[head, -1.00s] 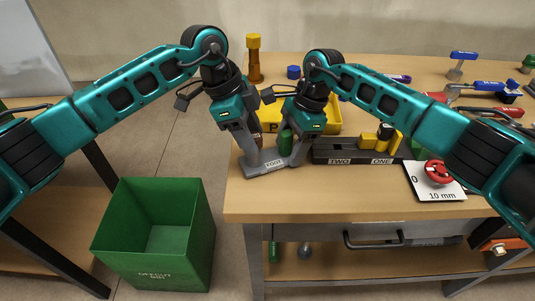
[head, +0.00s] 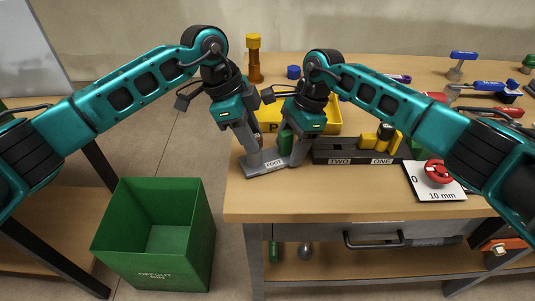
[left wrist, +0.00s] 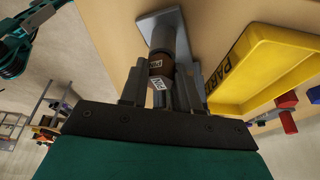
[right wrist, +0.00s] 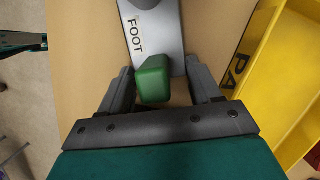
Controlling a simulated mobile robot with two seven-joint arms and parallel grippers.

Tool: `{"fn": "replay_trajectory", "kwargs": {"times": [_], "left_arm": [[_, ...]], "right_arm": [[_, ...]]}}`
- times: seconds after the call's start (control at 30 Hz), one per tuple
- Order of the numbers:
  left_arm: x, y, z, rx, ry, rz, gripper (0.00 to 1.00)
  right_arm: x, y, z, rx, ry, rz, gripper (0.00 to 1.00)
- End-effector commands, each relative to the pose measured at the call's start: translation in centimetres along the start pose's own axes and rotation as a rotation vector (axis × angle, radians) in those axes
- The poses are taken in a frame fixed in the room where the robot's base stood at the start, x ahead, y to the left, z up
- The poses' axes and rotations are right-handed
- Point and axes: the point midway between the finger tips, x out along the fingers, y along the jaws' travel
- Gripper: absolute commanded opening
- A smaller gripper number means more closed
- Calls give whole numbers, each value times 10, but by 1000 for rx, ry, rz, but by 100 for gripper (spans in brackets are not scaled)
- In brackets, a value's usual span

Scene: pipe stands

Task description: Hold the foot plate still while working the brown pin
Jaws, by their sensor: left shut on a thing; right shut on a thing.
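The grey foot plate (head: 262,166), labelled FOOT, lies on the bench near its left front corner. It also shows in the right wrist view (right wrist: 168,40). The brown pin (left wrist: 161,67) has small white labels and sits in line with a grey cylinder (left wrist: 168,38) on the plate. My left gripper (left wrist: 160,88) is shut on the brown pin. A green block (right wrist: 153,80) stands at the plate's other end, and my right gripper (right wrist: 160,90) is shut on it. The fingers partly hide the pin in the head view.
A yellow tray (head: 325,127) lies close behind the grippers. A dark block labelled TWO and ONE (head: 345,152) stands just right of the plate. A white 10 mm card (head: 440,190) with a red ring lies farther right. A green bin (head: 155,235) stands on the floor.

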Motion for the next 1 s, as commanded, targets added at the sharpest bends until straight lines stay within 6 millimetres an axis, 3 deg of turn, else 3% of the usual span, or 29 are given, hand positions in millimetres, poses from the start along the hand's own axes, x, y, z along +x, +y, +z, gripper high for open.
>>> {"fn": "replay_trajectory", "kwargs": {"times": [1.0], "left_arm": [[-13, 0, -5, 0, 1, -2, 0]], "right_arm": [[0, 0, 0, 0, -1, -1, 27]]}}
